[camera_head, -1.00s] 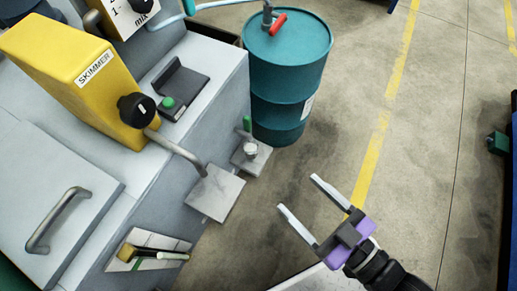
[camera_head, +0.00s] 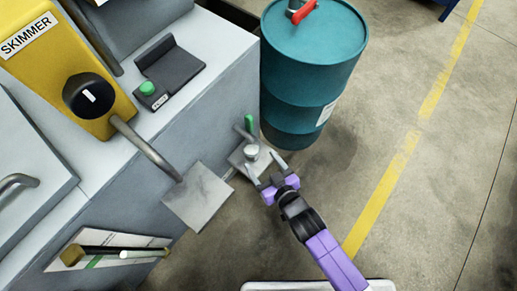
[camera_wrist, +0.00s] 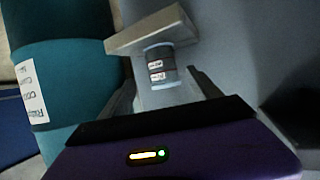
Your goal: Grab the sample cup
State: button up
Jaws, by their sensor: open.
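The sample cup (camera_head: 251,152) is a small, pale-topped cup on a small grey shelf (camera_head: 238,160) at the machine's side, below a green-handled tap (camera_head: 249,124). In the wrist view the cup (camera_wrist: 158,66) looks dark grey with small white and red labels and a light blue rim. My gripper (camera_head: 262,164) is open, its fingers pointing at the cup, with the tips close to it. In the wrist view the fingers (camera_wrist: 164,88) lie to the left and right of the cup, with gaps showing. How deep the cup sits between them is hard to tell.
A teal drum (camera_head: 312,75) stands right behind the shelf, close to my gripper. A grey plate (camera_head: 198,197) under the skimmer's (camera_head: 55,60) bent pipe is just left. Open floor lies to the right.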

aim_at(255, 158)
jog(key=shift+b+x, duration=0.4)
jog(key=shift+x, duration=0.6)
jog(key=shift+w+a+f+b, duration=0.95)
jog(key=shift+w+f+b, duration=0.05)
jog(key=shift+b, duration=0.2)
jog(key=shift+b+x, duration=0.4)
jog(key=shift+x, duration=0.4)
jog(key=shift+w+r, duration=0.1)
jog(key=shift+r, duration=0.1)
grip_shut()
jog(key=shift+r, duration=0.15)
